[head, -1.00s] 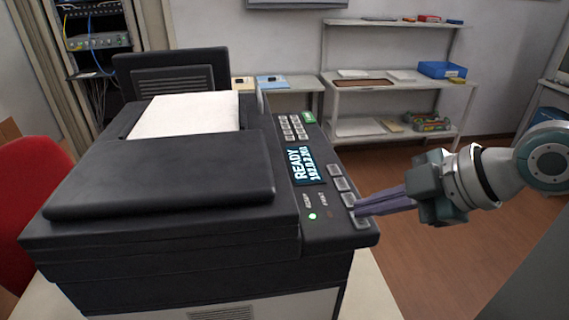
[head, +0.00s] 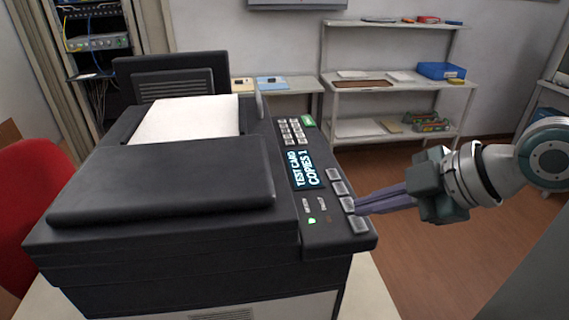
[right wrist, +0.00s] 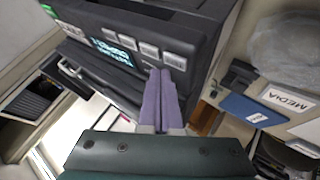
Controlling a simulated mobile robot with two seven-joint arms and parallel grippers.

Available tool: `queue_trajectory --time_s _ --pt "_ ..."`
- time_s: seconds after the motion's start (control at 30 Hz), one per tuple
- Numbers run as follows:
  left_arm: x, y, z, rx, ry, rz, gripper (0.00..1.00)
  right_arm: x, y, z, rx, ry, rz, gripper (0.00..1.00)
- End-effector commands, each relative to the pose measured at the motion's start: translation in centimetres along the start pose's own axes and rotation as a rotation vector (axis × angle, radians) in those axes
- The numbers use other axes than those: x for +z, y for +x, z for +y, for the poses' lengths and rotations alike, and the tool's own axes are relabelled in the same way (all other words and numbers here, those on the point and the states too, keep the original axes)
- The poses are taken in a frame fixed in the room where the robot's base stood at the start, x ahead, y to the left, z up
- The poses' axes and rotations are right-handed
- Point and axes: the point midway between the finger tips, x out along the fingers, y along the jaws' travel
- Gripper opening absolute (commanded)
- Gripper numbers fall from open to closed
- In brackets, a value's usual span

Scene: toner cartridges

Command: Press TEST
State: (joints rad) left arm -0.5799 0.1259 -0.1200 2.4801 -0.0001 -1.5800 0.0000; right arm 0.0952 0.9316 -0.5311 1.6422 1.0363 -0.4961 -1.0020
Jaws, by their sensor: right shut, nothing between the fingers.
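The black printer (head: 160,185) stands in front of me with a control panel on its right side. Its display (head: 306,170) reads "TEST CARD COPIES 1"; the display also shows in the right wrist view (right wrist: 113,52). A column of grey buttons (head: 340,188) runs beside the display; I cannot read labels on them. My right gripper (head: 358,211) is shut and empty. Its purple fingertips are at the panel's right edge, by the lower two buttons. In the right wrist view the fingertips (right wrist: 160,73) are close to the button row (right wrist: 148,50); contact is unclear. My left gripper is not in view.
A green light (head: 312,221) glows on the panel, and a keypad (head: 292,131) lies farther back. White paper (head: 187,118) lies on the printer's top. A shelf (head: 385,85) with a blue bin (head: 441,70) stands behind. A red chair (head: 35,195) is at the left.

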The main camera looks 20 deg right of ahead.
Motion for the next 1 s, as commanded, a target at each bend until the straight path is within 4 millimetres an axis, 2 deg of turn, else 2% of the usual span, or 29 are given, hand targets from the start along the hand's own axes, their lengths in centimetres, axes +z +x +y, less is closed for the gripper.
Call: queue_trajectory --time_s 0.27,0.77,1.0 --pt "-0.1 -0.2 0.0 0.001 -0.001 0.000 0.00 -0.1 -0.2 0.1 0.000 -0.001 0.000 0.00" --pt "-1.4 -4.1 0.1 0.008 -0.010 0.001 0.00 -2.5 -3.5 2.5 0.000 0.000 0.000 0.00" --pt "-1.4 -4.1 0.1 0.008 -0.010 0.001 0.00 -2.5 -3.4 2.5 0.000 0.000 0.000 0.00"
